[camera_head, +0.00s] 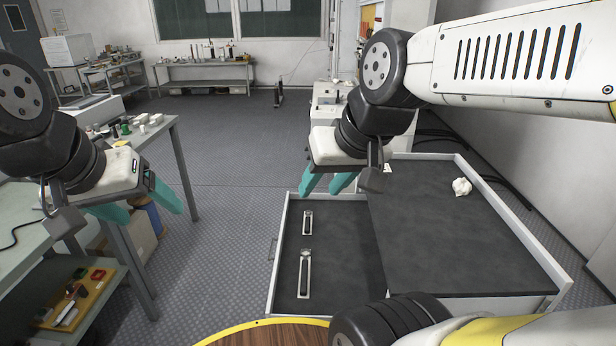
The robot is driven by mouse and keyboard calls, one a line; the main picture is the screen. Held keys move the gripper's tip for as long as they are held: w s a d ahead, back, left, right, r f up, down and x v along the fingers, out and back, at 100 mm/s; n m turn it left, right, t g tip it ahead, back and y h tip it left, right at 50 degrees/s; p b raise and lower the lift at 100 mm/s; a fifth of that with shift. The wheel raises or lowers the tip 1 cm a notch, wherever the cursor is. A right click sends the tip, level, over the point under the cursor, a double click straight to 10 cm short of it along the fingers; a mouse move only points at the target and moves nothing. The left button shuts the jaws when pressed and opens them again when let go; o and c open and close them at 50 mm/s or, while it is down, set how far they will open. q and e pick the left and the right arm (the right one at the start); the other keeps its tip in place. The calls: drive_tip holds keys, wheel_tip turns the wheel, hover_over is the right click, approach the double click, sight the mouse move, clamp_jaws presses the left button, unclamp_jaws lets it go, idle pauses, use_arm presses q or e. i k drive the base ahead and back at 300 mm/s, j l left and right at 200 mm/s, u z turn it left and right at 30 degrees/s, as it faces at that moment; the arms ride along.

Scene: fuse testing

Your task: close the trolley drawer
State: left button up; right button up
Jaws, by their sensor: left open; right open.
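The trolley (470,235) stands at the right with a dark top and a pale rim. Its drawer (335,270) is pulled out to the left and shows a dark floor. Two narrow metal pieces lie in it, one farther back (307,223) and one nearer (304,274). My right gripper (325,188) is open, with teal fingers pointing down over the far end of the drawer. I cannot tell whether it touches the drawer. My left gripper (147,208) is open and empty, near the workbench at the left and apart from the trolley.
A crumpled white item (462,187) lies on the trolley top. A workbench (172,122) with small items is at the left, with a wooden tray (75,298) on its lower shelf. A round wooden surface (265,334) is at the bottom edge. The floor (220,240) between is clear.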

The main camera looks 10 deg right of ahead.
sight(345, 268)
drive_tip(key=j+z, duration=0.35)
drive_tip(key=j, duration=0.15)
drive_tip(key=j+z, duration=0.35)
drive_tip(key=j, duration=0.2)
drive_tip(key=k+j+z, duration=0.1)
drive_tip(key=j+z, duration=0.25)
drive_tip(key=j, duration=0.15)
drive_tip(key=i+l, duration=0.3)
drive_tip(key=i+l+u, duration=0.15)
drive_tip(key=l, duration=0.25)
drive_tip(key=i, duration=0.1)
